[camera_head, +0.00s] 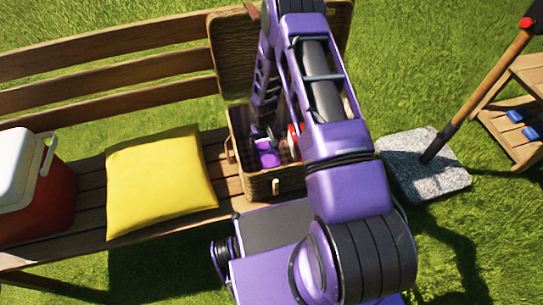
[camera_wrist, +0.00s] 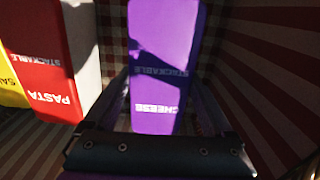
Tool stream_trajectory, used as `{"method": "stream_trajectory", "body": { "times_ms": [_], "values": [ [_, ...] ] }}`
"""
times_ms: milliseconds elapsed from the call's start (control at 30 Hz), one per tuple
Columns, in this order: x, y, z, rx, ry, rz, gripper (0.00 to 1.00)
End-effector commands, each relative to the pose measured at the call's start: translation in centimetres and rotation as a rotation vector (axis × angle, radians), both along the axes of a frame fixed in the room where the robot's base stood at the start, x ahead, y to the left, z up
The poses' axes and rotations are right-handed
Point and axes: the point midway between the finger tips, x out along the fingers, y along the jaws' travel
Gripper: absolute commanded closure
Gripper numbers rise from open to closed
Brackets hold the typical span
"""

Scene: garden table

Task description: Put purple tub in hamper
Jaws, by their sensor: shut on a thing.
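The purple tub (camera_wrist: 163,50), lettered "CHEESE" and "STACKABLE", lies between the fingers of my gripper (camera_wrist: 163,100) in the wrist view. My gripper is shut on it. In the head view the purple tub (camera_head: 267,158) is inside the open wicker hamper (camera_head: 275,186), below the hamper's rim. My gripper (camera_head: 262,136) reaches down into the hamper from above. The striped and checked lining of the hamper (camera_wrist: 285,50) surrounds the tub in the wrist view. I cannot tell whether the tub touches the hamper floor.
A red tub (camera_wrist: 40,60) lettered "PASTA" and a yellow tub (camera_wrist: 10,85) are in the hamper, left of the purple tub. The hamper's raised lid (camera_head: 232,60) stands behind. A yellow cushion (camera_head: 160,180) and a red cooler (camera_head: 35,190) are on the bench (camera_head: 90,170).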

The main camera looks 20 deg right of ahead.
Motion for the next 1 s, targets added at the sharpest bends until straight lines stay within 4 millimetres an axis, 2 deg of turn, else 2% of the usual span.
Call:
{"method": "stream_trajectory", "body": {
  "times_ms": [33, 233, 433, 833, 867, 900, 1000],
  "values": [
    [0.0, 0.0, -0.8, 0.0, 0.0, 0.0, 0.87],
    [0.1, 0.0, -2.2, 0.0, -0.001, -0.001, 0.87],
    [0.0, 0.0, -5.0, 0.0, 0.0, 0.0, 0.87],
    [0.1, 0.0, -5.4, 0.0, -0.002, 0.0, 0.87],
    [0.1, 0.0, -5.4, 0.0, -0.001, -0.001, 0.08],
    [0.1, 0.0, -5.4, 0.0, -0.001, -0.001, 0.0],
    [0.0, 0.0, -5.4, 0.0, -0.001, 0.0, 0.0]
  ]
}}
